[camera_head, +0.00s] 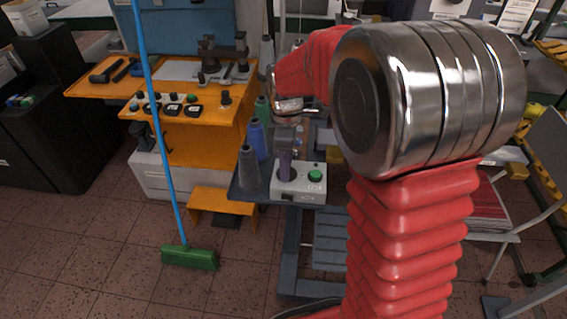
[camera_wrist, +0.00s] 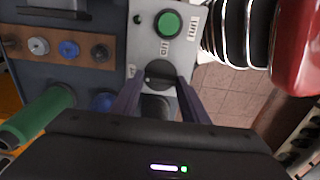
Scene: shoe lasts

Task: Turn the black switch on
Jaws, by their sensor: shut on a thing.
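The black switch (camera_wrist: 160,72) is a round knob on a light grey control box (camera_wrist: 147,45), below a green button (camera_wrist: 168,22) in the wrist view. My gripper (camera_wrist: 159,84) has its two dark fingers on either side of the knob and is shut on it. In the head view, the control box (camera_head: 300,193) stands on a dark grey surface, with the green button (camera_head: 315,176) at its right. The knob's exact turn angle is hard to read.
Blue (camera_head: 257,139) and grey (camera_head: 249,168) thread cones stand close left of the box. An orange bench (camera_head: 205,130) with buttons is further left. A blue-handled green broom (camera_head: 188,257) stands in front. The tiled floor at lower left is clear.

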